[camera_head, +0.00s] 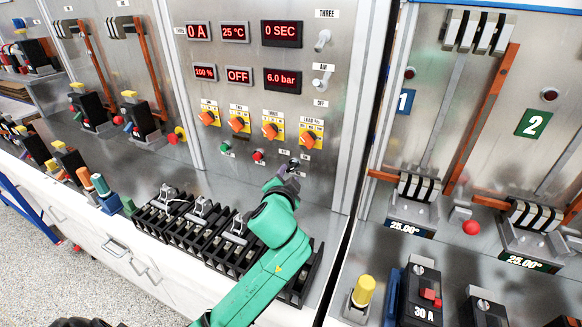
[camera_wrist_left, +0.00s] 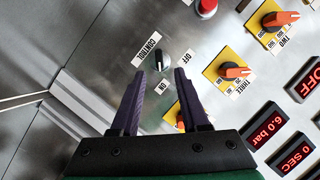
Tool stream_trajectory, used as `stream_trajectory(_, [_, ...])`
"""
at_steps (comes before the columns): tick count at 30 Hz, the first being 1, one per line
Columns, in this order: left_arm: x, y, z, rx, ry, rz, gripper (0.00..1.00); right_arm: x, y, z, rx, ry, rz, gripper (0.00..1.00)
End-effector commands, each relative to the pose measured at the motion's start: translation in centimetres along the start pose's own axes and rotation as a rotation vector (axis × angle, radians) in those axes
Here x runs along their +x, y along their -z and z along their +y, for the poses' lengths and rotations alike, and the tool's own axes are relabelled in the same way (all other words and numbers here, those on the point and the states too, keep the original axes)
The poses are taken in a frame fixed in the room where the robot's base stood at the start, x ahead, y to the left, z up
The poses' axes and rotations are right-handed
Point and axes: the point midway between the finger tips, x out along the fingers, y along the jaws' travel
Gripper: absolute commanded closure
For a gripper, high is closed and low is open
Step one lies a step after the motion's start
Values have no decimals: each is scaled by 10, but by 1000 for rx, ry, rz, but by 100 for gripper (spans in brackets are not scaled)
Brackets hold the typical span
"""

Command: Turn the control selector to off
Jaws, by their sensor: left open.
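The control selector (camera_wrist_left: 160,62) is a small dark knob on a round base in the steel panel. In the left wrist view it carries the labels CONTROL, OFF and ON; which label it points to is hard to tell. My left gripper (camera_wrist_left: 158,72) is open and empty, its two purple fingers on either side of the selector in the picture. I cannot tell whether they touch it. In the head view my left gripper (camera_head: 286,172) is at the lower panel, partly covering the selector. My right gripper is not in view.
Orange knobs on yellow plates (camera_head: 270,129) sit above the gripper, with a red button (camera_head: 258,155) and a green button (camera_head: 225,147) to its left. Red displays (camera_head: 282,34) are higher up. A row of black blocks (camera_head: 193,230) stands below, beside my green arm.

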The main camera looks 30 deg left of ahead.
Motion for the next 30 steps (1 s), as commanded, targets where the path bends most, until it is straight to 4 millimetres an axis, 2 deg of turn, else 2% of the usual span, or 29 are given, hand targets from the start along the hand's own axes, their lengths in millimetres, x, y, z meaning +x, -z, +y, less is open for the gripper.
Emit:
stream_trajectory(3, [27,2,-2,0,0,-1,55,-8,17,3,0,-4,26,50])
stream_trajectory(6, [41,1,-1,0,0,0,55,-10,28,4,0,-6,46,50])
stream_trajectory(9, [48,0,0,-2,-1,1,55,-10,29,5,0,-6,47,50])
stream_trajectory(15, [49,0,1,-2,-1,1,55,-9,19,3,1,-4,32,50])
stream_trajectory(16, [49,0,1,-2,-1,0,59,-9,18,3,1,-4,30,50])
stream_trajectory(19, [48,0,1,-1,-1,0,97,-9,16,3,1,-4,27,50])
stream_trajectory(20, [48,0,1,-1,-2,0,100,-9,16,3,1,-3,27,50])
stream_trajectory(30, [48,0,0,-17,-9,0,100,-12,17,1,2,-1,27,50])
